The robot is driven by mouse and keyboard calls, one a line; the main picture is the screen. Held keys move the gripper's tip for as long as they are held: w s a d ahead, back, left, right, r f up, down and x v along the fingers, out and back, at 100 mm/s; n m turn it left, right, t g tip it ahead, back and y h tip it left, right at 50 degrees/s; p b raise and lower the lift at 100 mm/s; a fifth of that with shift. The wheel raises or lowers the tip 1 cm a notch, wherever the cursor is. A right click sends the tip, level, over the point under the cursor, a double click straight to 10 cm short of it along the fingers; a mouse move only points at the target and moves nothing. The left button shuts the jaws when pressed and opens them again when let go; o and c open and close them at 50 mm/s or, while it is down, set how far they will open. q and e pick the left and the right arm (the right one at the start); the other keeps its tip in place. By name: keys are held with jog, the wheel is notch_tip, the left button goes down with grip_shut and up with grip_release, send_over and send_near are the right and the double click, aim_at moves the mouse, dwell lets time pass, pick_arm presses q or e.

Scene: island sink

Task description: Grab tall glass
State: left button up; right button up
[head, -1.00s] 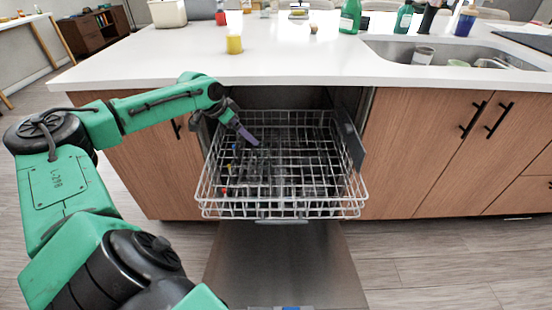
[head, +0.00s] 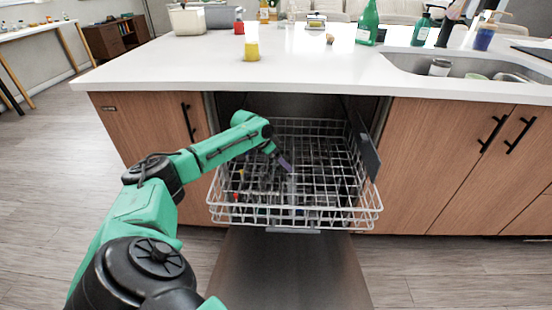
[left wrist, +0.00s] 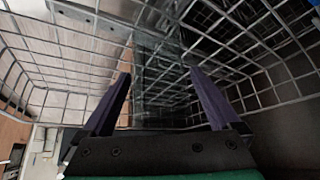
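My left gripper (head: 286,164) reaches down into the pulled-out dishwasher rack (head: 295,222), near its middle. In the left wrist view its two purple fingers (left wrist: 160,73) are spread apart. A clear, dark-tinted upright shape (left wrist: 158,62), which looks like the tall glass, shows between and beyond the fingers. Neither finger visibly presses on it, and its outline is hard to make out against the wires. In the head view the glass cannot be clearly told from the rack. My right gripper is in neither view.
Rack wires surround the left gripper, and the dishwasher door (head: 290,270) lies open below. A sink (head: 470,68) is at the right.

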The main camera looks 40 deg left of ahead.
pick_arm(q)
grip_shut()
jog(key=shift+r, duration=0.15)
